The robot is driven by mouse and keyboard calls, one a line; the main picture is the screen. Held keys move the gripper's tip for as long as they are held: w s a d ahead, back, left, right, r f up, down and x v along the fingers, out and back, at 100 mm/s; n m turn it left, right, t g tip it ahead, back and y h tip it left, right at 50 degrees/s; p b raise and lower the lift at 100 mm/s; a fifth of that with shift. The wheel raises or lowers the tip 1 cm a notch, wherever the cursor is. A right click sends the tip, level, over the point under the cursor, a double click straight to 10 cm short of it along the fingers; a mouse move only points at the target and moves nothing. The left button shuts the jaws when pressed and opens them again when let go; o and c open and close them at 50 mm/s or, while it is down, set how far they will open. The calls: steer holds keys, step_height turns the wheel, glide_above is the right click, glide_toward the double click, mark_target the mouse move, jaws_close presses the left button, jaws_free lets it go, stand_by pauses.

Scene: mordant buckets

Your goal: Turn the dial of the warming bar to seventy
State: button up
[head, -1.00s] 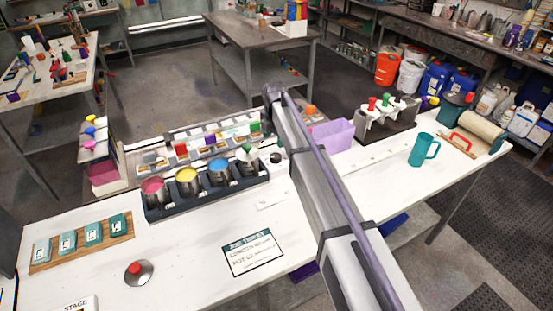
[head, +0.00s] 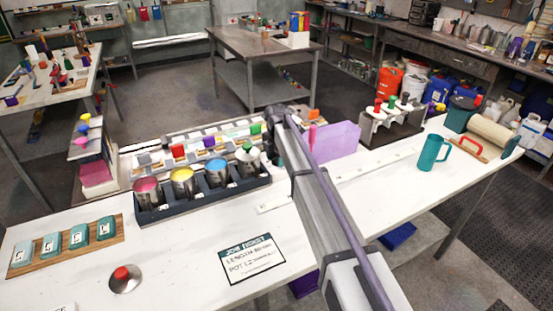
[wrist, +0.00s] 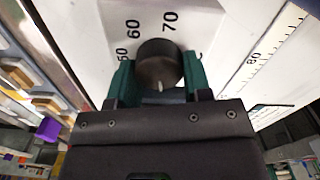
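In the wrist view the dial (wrist: 158,60) is a round black knob on a white face. The printed numbers 50, 60 and 70 stand around its left and upper side. My gripper (wrist: 159,70) has its green fingers on both sides of the knob, close against it. A small pale mark shows at the knob's lower edge; I cannot tell which number the dial points to. In the head view the warming bar (head: 205,202) is a dark block holding pots with pink, yellow and blue contents. My arm covers its right end, the dial and the gripper there.
A lilac bin (head: 338,141) stands just right of my arm. A teal jug (head: 432,153) and a rack with coloured knobs (head: 392,122) are farther right.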

steer(key=c, duration=0.4)
steer(key=shift+o, duration=0.2)
steer(key=shift+m, duration=0.3)
steer(key=m, duration=0.3)
steer(key=shift+w+m, duration=0.1)
steer(key=shift+m, duration=1.9)
steer(key=o, duration=0.9)
